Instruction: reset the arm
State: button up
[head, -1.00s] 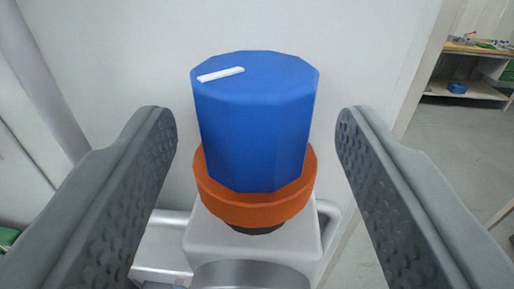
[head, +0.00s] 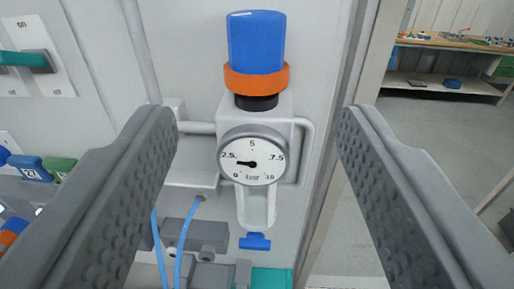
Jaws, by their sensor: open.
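My gripper (head: 257,118) is open and empty, its two grey fingers wide apart at the left and right of the picture. Beyond the fingers and between them in the picture is a pressure regulator on a pale panel. It has a blue knob (head: 256,42), an orange ring (head: 256,79) and a round white gauge (head: 252,157). The gauge needle points left, close to the 2.5 mark. The fingers do not touch the knob. Below the gauge hangs a clear bowl (head: 257,208) with a small blue valve (head: 255,241) under it.
At the left are a teal handle (head: 22,60) on a labelled plate and blue and green numbered parts (head: 32,168). Blue tubes (head: 181,245) run below. A workbench (head: 452,66) stands far right, with open floor (head: 430,135) before it.

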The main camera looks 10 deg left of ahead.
aim_at(237, 35)
dwell(0.4)
